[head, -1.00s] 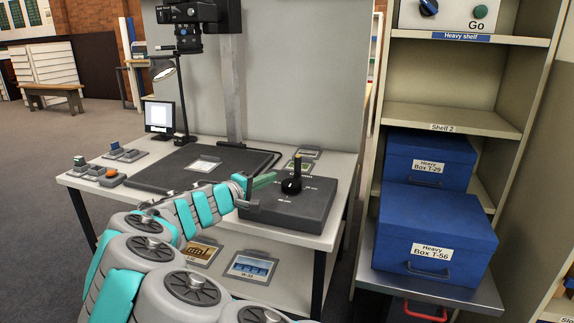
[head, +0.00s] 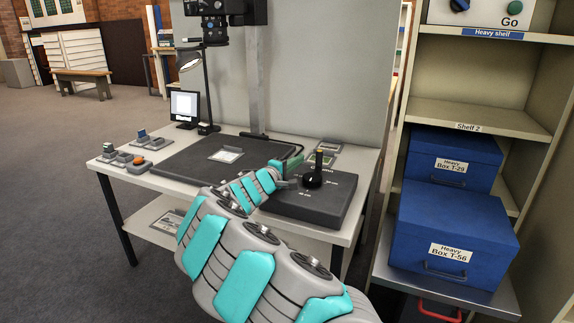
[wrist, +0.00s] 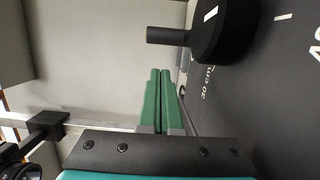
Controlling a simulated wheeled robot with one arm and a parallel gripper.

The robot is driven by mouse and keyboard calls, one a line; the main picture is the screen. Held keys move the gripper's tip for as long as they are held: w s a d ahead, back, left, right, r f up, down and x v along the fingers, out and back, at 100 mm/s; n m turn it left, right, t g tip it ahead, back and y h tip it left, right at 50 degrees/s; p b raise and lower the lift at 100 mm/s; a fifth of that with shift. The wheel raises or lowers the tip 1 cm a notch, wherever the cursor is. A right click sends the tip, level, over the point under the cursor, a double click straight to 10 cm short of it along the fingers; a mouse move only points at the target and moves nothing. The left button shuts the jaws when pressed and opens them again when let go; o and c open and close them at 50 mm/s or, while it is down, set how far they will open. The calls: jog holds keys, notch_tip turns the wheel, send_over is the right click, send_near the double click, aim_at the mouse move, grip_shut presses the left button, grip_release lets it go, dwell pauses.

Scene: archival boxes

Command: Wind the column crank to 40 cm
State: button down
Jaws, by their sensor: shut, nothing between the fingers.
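The crank (head: 312,179) is a black round knob with an upright handle, on the dark grey column box (head: 300,205) at the table's right. In the wrist view the crank hub (wrist: 226,30) has a white line on top, and its handle sticks out left. The "30 cm" mark (wrist: 207,82) is beside the hub, and part of a "40" mark (wrist: 315,50) shows at the right edge. My gripper (head: 298,159) has green fingers, shut and empty, just left of and behind the crank. In the wrist view its fingertips (wrist: 160,72) sit close to the handle with a gap.
A camera (head: 212,20) hangs on the upright column (head: 255,85) over a dark baseboard (head: 200,165). Small cards (head: 322,157) lie behind the column box. Blue boxes (head: 455,235) stand on the shelving to the right. Open floor (head: 50,200) lies to the left.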

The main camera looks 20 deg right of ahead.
jog(key=shift+s+d, duration=0.3)
jog(key=shift+d, duration=0.45)
jog(key=shift+s+d, duration=0.25)
jog(key=shift+d, duration=0.5)
jog(key=shift+d+m+g+h, duration=0.3)
jog(key=shift+g, duration=0.1)
jog(key=shift+s+d+r+g, duration=0.1)
jog(key=shift+s+d+g, duration=0.15)
jog(key=shift+g, duration=0.05)
jog(key=a, duration=0.1)
jog(key=w+a+b, duration=0.1)
jog(key=a, duration=0.2)
jog(key=shift+w+a, duration=0.3)
jog(key=shift+w, duration=0.1)
jog(key=b+v, duration=0.1)
jog(key=v, duration=0.8)
jog(key=shift+a, duration=0.1)
